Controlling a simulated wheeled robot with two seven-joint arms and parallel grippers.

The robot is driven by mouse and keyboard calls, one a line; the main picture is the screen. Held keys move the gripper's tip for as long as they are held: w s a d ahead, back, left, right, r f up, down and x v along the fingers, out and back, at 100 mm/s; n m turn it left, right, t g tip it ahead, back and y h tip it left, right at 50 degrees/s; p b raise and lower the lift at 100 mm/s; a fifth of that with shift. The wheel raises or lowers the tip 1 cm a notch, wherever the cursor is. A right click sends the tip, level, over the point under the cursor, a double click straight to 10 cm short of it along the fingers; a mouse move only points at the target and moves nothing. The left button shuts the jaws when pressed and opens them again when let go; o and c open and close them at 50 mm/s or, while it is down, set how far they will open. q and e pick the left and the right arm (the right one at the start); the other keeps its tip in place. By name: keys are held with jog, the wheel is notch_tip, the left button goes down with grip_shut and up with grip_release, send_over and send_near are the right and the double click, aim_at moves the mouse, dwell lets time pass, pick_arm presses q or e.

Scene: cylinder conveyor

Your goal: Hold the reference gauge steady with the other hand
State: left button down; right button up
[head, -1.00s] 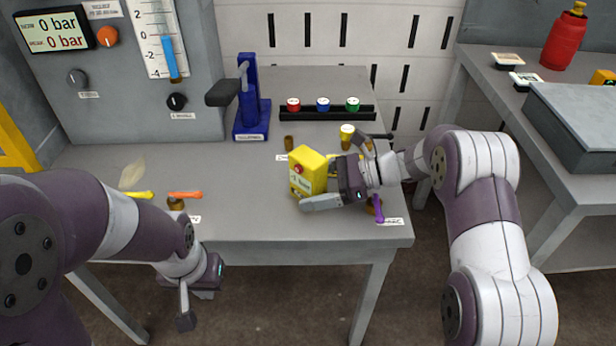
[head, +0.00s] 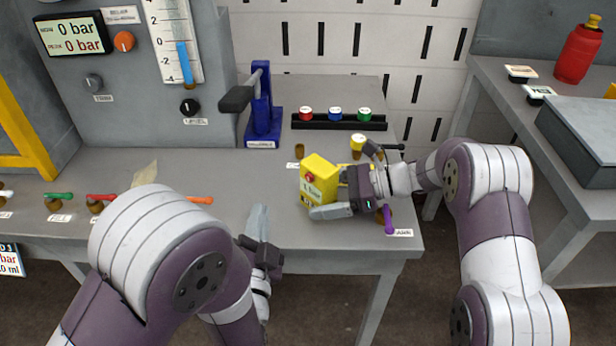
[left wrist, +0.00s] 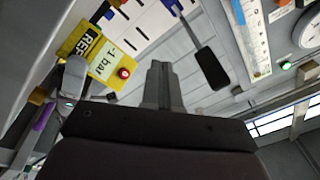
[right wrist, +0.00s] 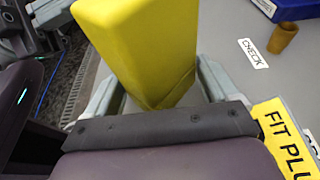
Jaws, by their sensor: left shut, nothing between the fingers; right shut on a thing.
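The reference gauge is a yellow box (head: 318,180) with a red button, standing on the bench near its front right. In the left wrist view its label reads REF and -1 bar (left wrist: 96,55). My right gripper (head: 338,197) is shut on it from the right; in the right wrist view the yellow body (right wrist: 145,50) sits between both fingers. The gauge appears to rest on the bench. My left gripper (head: 258,225) is shut and empty at the bench's front edge, left of the gauge and apart from it. Its closed fingers also show in the left wrist view (left wrist: 162,85).
A blue hand press (head: 263,115) with a dark lever stands behind the gauge. A rack (head: 338,123) holds red, blue and green caps. A purple-handled tool (head: 388,218) lies right of the gauge. Coloured-handled tools (head: 58,197) line the front left. Free bench (head: 225,170) lies left of the gauge.

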aim_at(309, 178)
pick_arm(q)
jog(key=shift+s+a+r+m+t+y, duration=0.3)
jog(key=shift+s+r+m+t, duration=0.1)
jog(key=shift+m, duration=0.3)
jog(key=shift+w+d, duration=0.1)
jog(key=shift+d, duration=0.05)
jog(key=shift+w+d, duration=3.05)
jog(key=shift+w+d, duration=0.3)
jog(key=shift+w+d, duration=0.3)
dwell(0.4)
jog(key=shift+s+a, duration=0.6)
jog(key=shift+s, duration=0.05)
